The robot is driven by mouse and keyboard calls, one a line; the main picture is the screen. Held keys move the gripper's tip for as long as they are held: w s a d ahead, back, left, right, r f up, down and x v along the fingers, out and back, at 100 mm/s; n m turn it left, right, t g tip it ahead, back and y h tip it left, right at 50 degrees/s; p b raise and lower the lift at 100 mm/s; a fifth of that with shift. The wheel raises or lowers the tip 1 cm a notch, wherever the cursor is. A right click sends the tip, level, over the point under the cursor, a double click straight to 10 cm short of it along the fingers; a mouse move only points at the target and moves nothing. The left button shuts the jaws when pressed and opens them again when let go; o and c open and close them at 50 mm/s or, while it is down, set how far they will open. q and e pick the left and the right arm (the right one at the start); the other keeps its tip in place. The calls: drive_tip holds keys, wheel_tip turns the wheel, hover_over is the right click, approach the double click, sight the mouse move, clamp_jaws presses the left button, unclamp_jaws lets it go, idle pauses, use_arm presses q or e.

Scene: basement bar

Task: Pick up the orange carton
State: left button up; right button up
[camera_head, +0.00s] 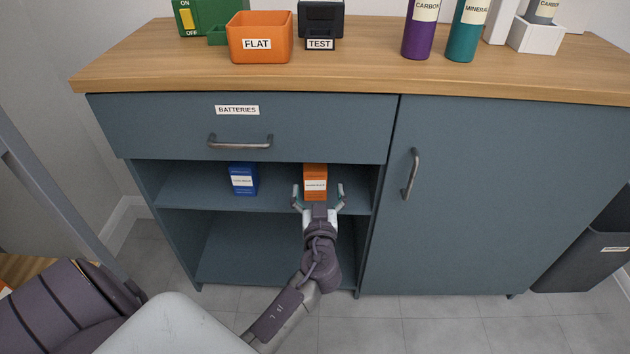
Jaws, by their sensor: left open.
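The orange carton (315,177) stands upright on the upper open shelf of the blue-grey cabinet, below the drawer and toward the right of the opening. It has a white label across it. My left gripper (319,192) is open in front of the carton, with one finger to each side of its lower part. Whether the fingers touch it I cannot tell. The gripper hides the carton's bottom edge. My right gripper is not in view.
A blue carton (242,179) stands on the same shelf (200,192) to the left. The drawer labelled BATTERIES (170,125) is shut just above. A closed door (500,200) is on the right. The worktop (165,62) holds an orange FLAT bin (262,28) and bottles.

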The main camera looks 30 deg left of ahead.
sight(315, 168)
use_arm(q)
drive_tip(key=x, duration=0.8)
drive_tip(key=shift+w+a+f, duration=0.25)
drive_tip(key=shift+a, duration=0.15)
drive_tip(key=c, duration=1.2)
drive_tip(key=shift+r, duration=0.1)
drive_tip(key=shift+c, duration=0.2)
